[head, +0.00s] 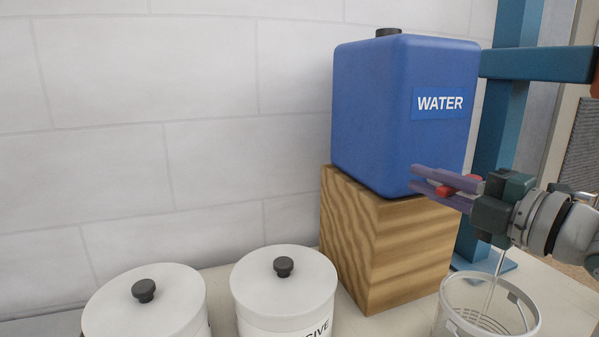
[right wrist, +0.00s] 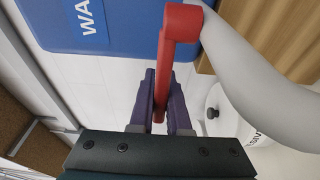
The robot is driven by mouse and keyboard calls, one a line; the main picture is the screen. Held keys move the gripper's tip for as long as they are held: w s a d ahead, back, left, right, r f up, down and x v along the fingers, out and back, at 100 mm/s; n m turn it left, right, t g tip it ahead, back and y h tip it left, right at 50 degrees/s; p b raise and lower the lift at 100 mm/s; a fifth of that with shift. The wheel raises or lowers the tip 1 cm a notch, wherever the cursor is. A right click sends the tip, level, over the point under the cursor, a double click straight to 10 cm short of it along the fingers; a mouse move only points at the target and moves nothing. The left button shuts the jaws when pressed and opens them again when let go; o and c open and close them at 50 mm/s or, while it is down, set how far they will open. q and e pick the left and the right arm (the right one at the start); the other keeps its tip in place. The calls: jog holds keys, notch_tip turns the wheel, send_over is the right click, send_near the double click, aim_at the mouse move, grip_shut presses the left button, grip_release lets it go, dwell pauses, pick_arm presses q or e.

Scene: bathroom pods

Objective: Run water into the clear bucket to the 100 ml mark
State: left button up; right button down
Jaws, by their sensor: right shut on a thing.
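The blue water tank (head: 400,120) stands on a wooden block, and its label reads WATER. My right gripper (head: 417,177) is in front of it, its purple fingers shut on the red tap lever (head: 446,191). In the right wrist view the lever (right wrist: 165,60) runs between the fingers, beside a pale curved spout (right wrist: 255,85). The spout is hidden in the head view. The clear bucket (head: 447,302) stands at the bottom right, below my gripper, partly cut off by the frame. A thin stream of water (head: 494,272) falls into it. I cannot read its marks or the water level. My left gripper is out of view.
The wooden block (head: 375,240) stands left of the bucket. Two white lidded tubs, one at the far left (head: 145,305) and one nearer the block (head: 285,285), stand at the front. A blue-green post (head: 500,130) rises behind my right arm.

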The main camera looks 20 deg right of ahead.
jog(key=c, duration=0.9)
grip_release()
jog(key=shift+s, duration=0.15)
jog(key=s, duration=0.3)
jog(key=s+d, duration=0.1)
jog(key=s, duration=0.5)
jog(key=shift+s+d, duration=0.2)
jog(key=shift+s, duration=0.15)
